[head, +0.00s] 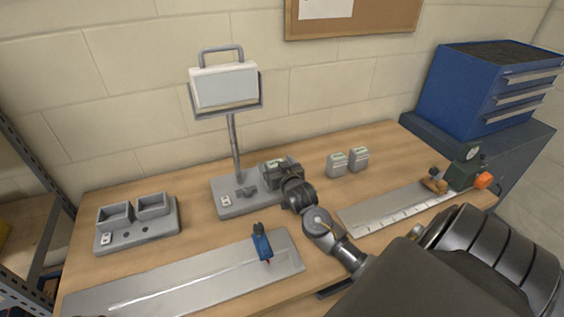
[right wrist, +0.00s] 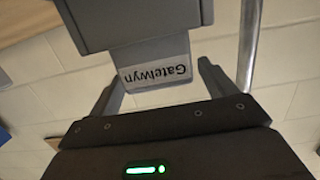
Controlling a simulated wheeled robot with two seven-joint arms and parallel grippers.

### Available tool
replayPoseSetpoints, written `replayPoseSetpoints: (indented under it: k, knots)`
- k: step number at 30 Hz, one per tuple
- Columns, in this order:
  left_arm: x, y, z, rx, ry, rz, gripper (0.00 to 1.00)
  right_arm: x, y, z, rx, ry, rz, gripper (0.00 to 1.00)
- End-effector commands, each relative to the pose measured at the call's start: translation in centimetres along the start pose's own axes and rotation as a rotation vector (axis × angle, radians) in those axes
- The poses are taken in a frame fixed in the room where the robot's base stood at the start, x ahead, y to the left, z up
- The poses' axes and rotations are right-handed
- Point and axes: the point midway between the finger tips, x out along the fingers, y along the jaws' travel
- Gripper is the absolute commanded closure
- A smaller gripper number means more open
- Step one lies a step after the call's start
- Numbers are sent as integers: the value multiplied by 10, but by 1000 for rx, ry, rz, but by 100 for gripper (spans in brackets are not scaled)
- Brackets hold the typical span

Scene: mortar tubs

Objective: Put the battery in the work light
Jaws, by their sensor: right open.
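The work light (head: 224,87) stands on the table, with a pole rising from a grey base (head: 232,207). My right gripper (head: 284,178) is at the right end of this base and hides part of it. In the right wrist view my right gripper (right wrist: 160,78) is open, with one finger on each side of a grey block labelled "Gatelwyn" (right wrist: 155,72), which looks like a battery. The block adjoins a larger grey body (right wrist: 140,22); I cannot tell how deep it sits. Two more grey batteries, left (head: 336,165) and right (head: 358,159), stand on the table. My left gripper is not in view.
A grey charger (head: 137,238) with two empty-looking bays stands at left. A metal plate (head: 190,280) with a blue tool (head: 262,244) lies in front. A marked metal strip (head: 395,209), a green device (head: 464,168) and a blue drawer cabinet (head: 480,90) are at right.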

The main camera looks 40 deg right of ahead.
Motion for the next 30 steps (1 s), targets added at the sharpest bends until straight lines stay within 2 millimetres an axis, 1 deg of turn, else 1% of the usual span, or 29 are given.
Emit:
replayPoseSetpoints:
  k: [2,9,12,15,18,21,30]
  knots:
    - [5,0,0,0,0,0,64,-13,-1,4,2,-1,-1,17]
    - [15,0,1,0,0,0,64,-64,0,4,4,-1,-1,17]
    - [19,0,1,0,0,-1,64,-84,0,3,3,-1,-1,17]
    - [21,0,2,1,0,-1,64,-98,0,3,2,-2,-1,17]
    - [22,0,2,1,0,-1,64,-108,0,2,3,0,-1,17]
    - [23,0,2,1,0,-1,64,-113,0,2,1,-2,0,17]
    - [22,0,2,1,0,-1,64,-114,0,1,1,-1,0,17]
